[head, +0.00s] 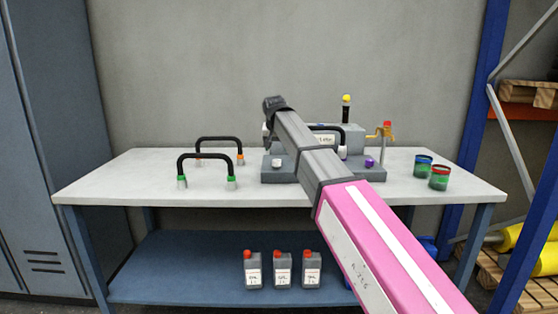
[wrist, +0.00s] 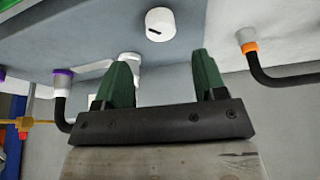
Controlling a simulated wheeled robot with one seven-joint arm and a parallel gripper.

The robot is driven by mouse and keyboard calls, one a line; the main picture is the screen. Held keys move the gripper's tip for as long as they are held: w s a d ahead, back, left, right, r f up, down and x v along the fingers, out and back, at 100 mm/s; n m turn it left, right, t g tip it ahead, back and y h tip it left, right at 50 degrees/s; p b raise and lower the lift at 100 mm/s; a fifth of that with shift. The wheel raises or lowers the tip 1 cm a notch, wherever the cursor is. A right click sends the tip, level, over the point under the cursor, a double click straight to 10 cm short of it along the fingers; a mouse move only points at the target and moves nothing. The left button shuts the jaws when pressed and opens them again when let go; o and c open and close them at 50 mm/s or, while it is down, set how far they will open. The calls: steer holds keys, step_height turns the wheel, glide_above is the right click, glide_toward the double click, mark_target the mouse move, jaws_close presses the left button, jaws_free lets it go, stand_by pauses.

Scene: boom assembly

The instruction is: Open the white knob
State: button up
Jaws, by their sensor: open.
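The white knob (wrist: 160,22) is a short round cylinder with a dark slot mark, on the grey block (wrist: 90,25) in the wrist view. It also shows in the head view (head: 276,162), near the left end of the block's top. My gripper (wrist: 162,62) is open, its two green fingers spread apart. The knob appears just beyond the fingertips, roughly centred between them. Nothing is between the fingers. In the head view my arm crosses the block and the gripper cannot be made out.
A black handle with orange collars (head: 219,139) and one with green collars (head: 206,158) stand left of the block. Two cups (head: 439,177) stand farther right.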

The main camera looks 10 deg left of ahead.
mark_target(277, 160)
steer(key=x, duration=0.7)
steer(key=c, duration=0.9)
